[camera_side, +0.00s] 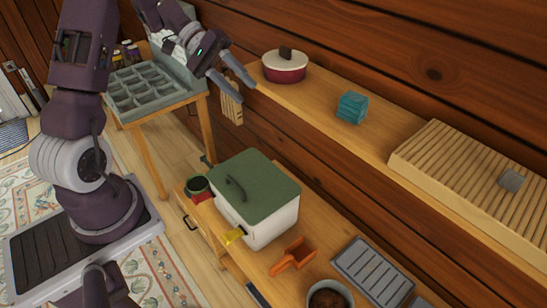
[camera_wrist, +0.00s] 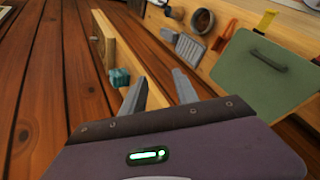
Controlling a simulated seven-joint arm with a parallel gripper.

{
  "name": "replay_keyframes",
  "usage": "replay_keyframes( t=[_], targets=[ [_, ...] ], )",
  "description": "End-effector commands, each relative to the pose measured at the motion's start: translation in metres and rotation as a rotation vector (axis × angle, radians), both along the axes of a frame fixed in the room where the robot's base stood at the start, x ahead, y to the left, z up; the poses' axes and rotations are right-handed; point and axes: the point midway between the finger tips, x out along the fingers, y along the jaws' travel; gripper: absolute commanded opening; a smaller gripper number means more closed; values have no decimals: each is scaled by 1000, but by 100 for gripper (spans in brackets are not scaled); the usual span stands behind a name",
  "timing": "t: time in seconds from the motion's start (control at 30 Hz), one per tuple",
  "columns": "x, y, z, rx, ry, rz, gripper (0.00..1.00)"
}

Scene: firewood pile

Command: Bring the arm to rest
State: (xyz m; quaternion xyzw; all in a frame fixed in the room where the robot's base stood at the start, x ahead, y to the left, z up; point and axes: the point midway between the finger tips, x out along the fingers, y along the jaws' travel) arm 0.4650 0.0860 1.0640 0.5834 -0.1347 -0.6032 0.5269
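My gripper (camera_side: 245,91) is raised in the upper middle of the side view, just left of the wall shelf. Its two grey fingers are spread apart with nothing between them. In the wrist view the open gripper (camera_wrist: 160,78) points toward the shelf (camera_wrist: 103,42) and the wooden floor or wall planks. My arm is bent, with the forearm above the grey compartment tray (camera_side: 150,112).
On the shelf sit a red-and-white pot (camera_side: 285,68), teal blocks (camera_side: 351,107) and a slatted wooden board (camera_side: 470,185). Below are a white box with green lid (camera_side: 255,183), an orange scoop (camera_side: 293,258), a grey rack (camera_side: 372,272) and a bowl (camera_side: 330,292).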

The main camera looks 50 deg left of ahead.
Motion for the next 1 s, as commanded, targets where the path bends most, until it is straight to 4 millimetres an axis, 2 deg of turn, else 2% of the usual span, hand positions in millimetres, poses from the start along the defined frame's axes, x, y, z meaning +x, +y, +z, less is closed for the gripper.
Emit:
replay_keyframes(
  t=[0.03,0.1,0.2,0.3,0.4,0.53,0.67,1.0],
  targets=[
    [-13,-33,29,75,1,-82,36],
    [-43,-73,55,205,14,-186,36],
    [-93,-115,79,424,-14,-303,36],
    [-143,-137,89,665,-103,-372,36],
    [-178,-141,92,875,-233,-383,36],
    [-201,-137,93,1047,-391,-357,36],
    [-208,-133,94,1112,-464,-335,36],
    [-208,-133,94,1116,-469,-333,36]
  ],
)
